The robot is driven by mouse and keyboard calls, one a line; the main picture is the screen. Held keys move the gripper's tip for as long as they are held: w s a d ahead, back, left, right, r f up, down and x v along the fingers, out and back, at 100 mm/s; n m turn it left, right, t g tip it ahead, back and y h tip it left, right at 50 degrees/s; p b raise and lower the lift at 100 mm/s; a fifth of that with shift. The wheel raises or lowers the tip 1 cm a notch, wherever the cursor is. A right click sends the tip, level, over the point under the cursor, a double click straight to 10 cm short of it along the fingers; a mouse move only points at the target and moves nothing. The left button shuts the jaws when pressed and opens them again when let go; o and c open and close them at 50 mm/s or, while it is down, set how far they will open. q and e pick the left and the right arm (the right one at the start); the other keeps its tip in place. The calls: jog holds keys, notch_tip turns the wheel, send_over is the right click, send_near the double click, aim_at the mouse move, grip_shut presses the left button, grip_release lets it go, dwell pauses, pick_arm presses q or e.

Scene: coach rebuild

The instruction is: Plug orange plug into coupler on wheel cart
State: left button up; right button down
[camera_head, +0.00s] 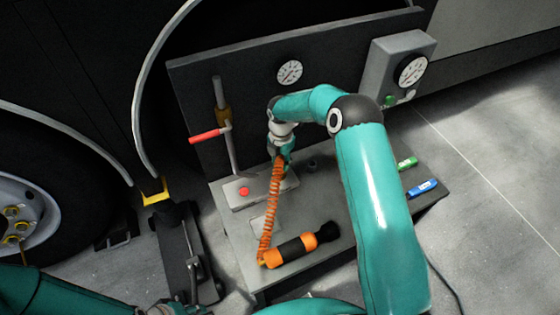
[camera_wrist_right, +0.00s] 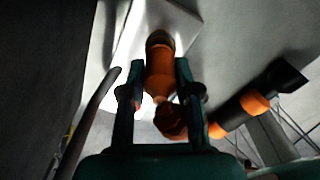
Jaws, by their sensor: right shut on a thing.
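My right gripper (camera_head: 281,160) is shut on the orange plug (camera_wrist_right: 160,62), whose body shows between the two fingers in the wrist view. In the head view the plug is mostly hidden by the gripper. An orange coiled hose (camera_head: 271,210) runs from it down to the cart's near edge. The gripper is above a pale block (camera_head: 248,193) with a red button on the cart (camera_head: 235,222). I cannot make out the coupler for certain, nor whether the plug touches it. My left arm shows at the lower left edge; its gripper is out of view.
An orange and black cylinder (camera_head: 297,247) lies at the cart's near edge. A red-handled valve (camera_head: 209,134) stands before the dark back panel (camera_head: 245,75). Green (camera_head: 407,163) and blue (camera_head: 422,187) items lie at right. A jack (camera_head: 180,245) stands left, near the wheel (camera_head: 25,215).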

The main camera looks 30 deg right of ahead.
jog(key=shift+f, duration=0.25)
jog(key=c, duration=0.7)
grip_release()
jog(key=shift+c, duration=0.2)
